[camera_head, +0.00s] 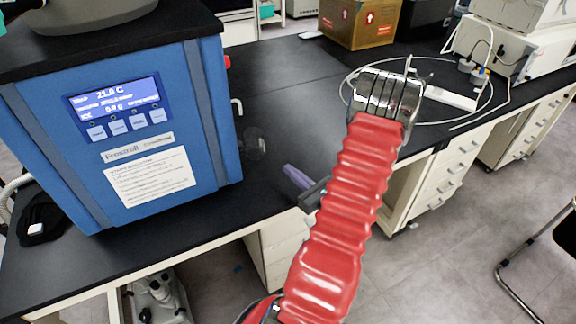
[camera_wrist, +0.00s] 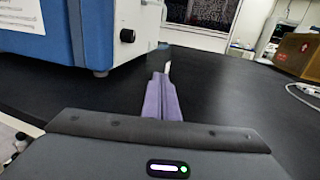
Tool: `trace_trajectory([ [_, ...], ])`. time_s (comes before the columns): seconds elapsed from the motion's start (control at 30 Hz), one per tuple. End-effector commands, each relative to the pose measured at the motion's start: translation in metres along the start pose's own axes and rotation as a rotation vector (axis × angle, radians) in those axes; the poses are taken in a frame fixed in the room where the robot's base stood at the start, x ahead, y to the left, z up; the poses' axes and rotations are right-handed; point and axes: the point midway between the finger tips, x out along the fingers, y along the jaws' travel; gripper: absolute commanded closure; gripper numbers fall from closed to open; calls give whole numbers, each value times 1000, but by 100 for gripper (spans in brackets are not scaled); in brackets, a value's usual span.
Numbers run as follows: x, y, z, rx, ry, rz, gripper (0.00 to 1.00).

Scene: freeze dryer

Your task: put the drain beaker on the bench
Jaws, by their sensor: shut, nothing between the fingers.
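My gripper (camera_head: 297,177) has purple fingers and is above the black bench (camera_head: 285,95), near its front edge. In the wrist view the fingers (camera_wrist: 163,100) are closed together with nothing between them. A small, dark, see-through round object (camera_head: 254,143), which looks like the drain beaker, is beside the right side of the blue freeze dryer (camera_head: 205,110). It is left of and beyond my fingertips, apart from them. Its outline is faint, and I cannot tell whether it touches the bench.
A pale drain tube (camera_head: 237,105) sticks out of the dryer's side. A black knob (camera_wrist: 127,36) is on that side in the wrist view. A cardboard box (camera_head: 360,22) and a looped white tube (camera_head: 487,95) lie farther back. Bare bench lies between dryer and box.

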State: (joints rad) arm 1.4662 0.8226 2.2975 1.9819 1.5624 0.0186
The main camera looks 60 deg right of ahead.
Motion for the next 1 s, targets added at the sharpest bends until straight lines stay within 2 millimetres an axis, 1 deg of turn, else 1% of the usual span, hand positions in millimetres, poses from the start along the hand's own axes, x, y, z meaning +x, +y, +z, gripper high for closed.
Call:
trace_trajectory([
  [0.37, 50, 2, 0, -1, 0, 4, 100],
  [0.8, 114, 2, 0, 0, -1, 5, 100],
  [1.0, 129, 2, 0, 1, 0, 3, 100],
])
